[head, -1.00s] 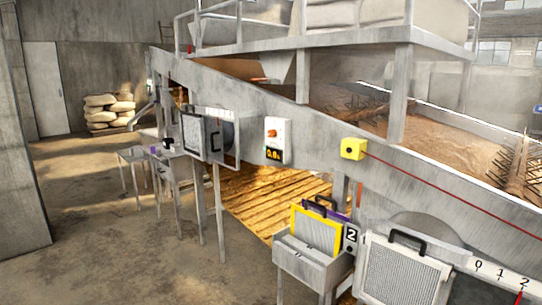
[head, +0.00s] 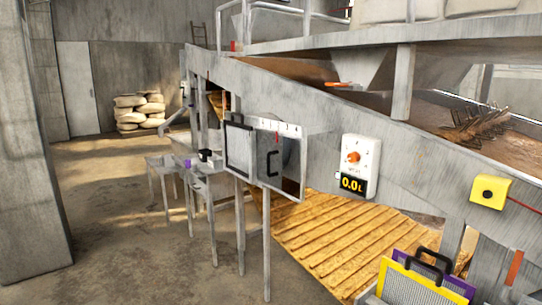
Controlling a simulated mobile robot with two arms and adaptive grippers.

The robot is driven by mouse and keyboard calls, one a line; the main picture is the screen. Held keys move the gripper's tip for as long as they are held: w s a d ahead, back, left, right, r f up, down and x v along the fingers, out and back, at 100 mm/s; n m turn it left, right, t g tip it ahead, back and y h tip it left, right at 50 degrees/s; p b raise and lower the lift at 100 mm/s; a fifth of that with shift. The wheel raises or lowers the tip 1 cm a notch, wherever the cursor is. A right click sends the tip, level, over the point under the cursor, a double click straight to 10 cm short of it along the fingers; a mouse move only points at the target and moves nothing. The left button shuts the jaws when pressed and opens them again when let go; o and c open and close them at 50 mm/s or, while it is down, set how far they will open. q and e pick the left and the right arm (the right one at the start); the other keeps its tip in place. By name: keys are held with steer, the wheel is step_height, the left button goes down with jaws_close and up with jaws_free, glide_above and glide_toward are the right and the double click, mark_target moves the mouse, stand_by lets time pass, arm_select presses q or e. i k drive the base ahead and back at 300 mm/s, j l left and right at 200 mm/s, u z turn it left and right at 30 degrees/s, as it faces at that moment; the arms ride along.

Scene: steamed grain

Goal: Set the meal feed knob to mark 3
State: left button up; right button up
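A white control box (head: 361,166) is fixed to the grey sloping side wall of the machine, right of the middle in the head view. It carries a round orange knob (head: 353,157) with small marks around it, too small to read. Below the knob a black display (head: 352,186) shows yellow digits that look like 0.0. I cannot tell exactly which mark the knob points to. Neither of my grippers is in view.
A yellow box with a black button (head: 490,192) sits right of the control box. Yellow and purple framed screens (head: 423,284) stand at the lower right. A panel with a black handle (head: 271,172) and small stands (head: 201,186) are to the left. Concrete floor (head: 120,255) is clear at left.

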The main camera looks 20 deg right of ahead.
mark_target(353, 157)
steer(key=i+z, duration=0.1)
steer(key=i, duration=0.35)
steer(key=i+j+z, duration=0.15)
steer(key=i, duration=0.3)
steer(key=i+j+z, duration=0.1)
steer(key=i, duration=0.4)
steer(key=i+j+z, duration=0.15)
steer(key=i+j, duration=0.15)
steer(key=i, duration=0.1)
